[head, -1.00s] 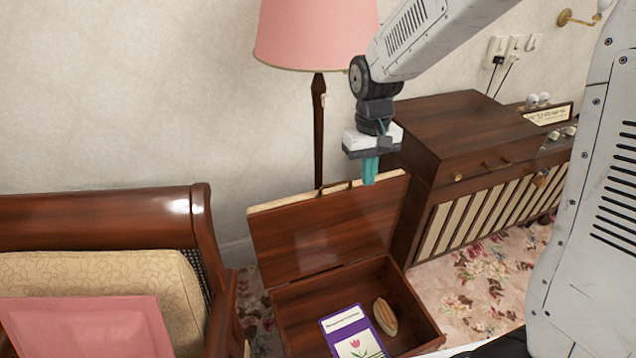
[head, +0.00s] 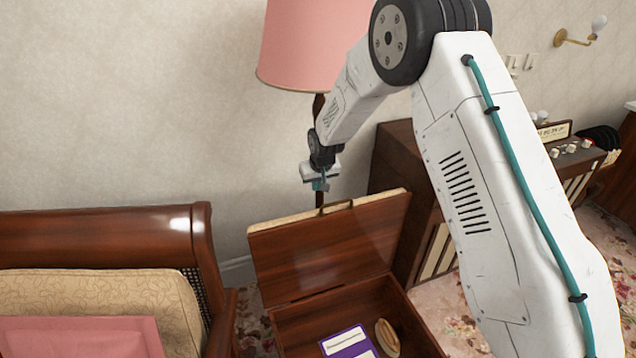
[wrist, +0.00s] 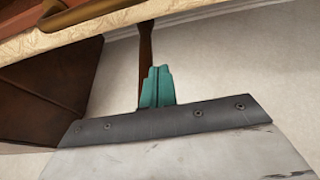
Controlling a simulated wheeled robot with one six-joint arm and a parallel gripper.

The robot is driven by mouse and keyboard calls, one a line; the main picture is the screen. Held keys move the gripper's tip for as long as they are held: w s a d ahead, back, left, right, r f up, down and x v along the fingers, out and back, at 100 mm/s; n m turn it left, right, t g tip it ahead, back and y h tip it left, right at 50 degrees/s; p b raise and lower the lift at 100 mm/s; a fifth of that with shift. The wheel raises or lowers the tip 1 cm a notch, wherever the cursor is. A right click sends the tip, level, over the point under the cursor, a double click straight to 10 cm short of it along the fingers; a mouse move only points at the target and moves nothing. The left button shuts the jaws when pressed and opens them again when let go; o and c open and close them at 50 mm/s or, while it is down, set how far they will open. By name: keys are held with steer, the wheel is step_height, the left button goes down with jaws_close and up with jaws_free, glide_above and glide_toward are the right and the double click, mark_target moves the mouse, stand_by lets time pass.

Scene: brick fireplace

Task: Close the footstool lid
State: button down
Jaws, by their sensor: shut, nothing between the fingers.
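The footstool (head: 412,335) is a dark wooden box standing open on the carpet in the head view. Its lid (head: 335,250) is raised and leans back, with a cream padded top edge and a small handle (head: 337,206) on that edge. A purple booklet (head: 345,341) and an oval wooden brush (head: 387,337) lie inside the box. My gripper (head: 320,186) is shut and empty, just above and behind the lid's upper edge. In the wrist view the teal fingertips (wrist: 157,88) are together, and the lid's cream padding (wrist: 130,24) crosses the top, apart from them.
A lamp with a pink shade (head: 315,45) stands behind, its dark pole close to my gripper. A wooden radio cabinet (head: 395,160) is right of the lid. A sofa (head: 100,240) with a pink cushion (head: 80,337) is at left.

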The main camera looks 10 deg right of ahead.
steer(key=shift+s+d+f, duration=0.1)
steer(key=shift+s+f, duration=0.25)
steer(key=shift+f, duration=0.55)
steer(key=shift+s+d+f, duration=0.1)
steer(key=shift+s+f, duration=0.2)
steer(key=shift+f, duration=0.6)
steer(key=shift+s+f, duration=0.35)
steer(key=shift+f, duration=0.55)
steer(key=shift+s, duration=0.1)
